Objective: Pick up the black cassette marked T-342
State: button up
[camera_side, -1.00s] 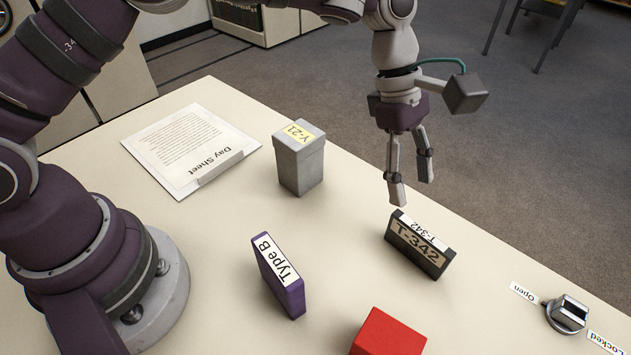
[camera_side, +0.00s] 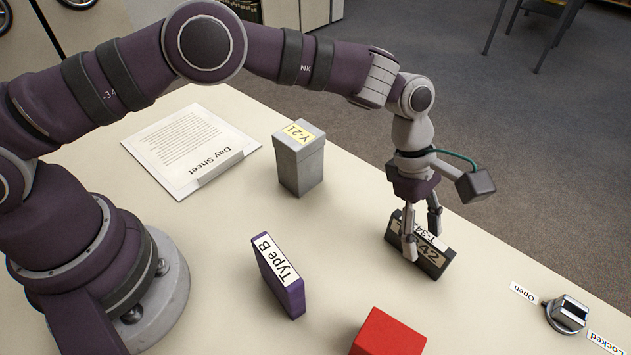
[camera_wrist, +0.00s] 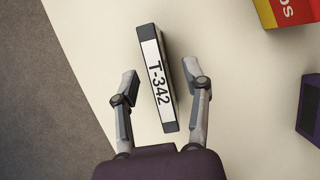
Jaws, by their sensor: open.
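The black cassette marked T-342 (camera_side: 434,262) stands upright on its long edge on the cream table, its white label facing up. It also shows in the wrist view (camera_wrist: 157,80), running lengthwise between the fingers. My gripper (camera_side: 422,240) is open and lowered over the cassette, one finger on each side of it. In the wrist view my gripper (camera_wrist: 160,88) shows a gap between each finger and the cassette. The near finger hides part of the cassette's front label in the side view.
A purple Type B case (camera_side: 279,277), a red box (camera_side: 388,335) and a grey Y-21 box (camera_side: 299,160) stand nearby. A Day Sheet (camera_side: 187,145) lies at the back left. A knob (camera_side: 567,314) sits between Open and Locked labels at right. Table around the cassette is clear.

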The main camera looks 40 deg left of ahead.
jog(key=shift+f, duration=0.15)
grip_shut()
dwell(0.4)
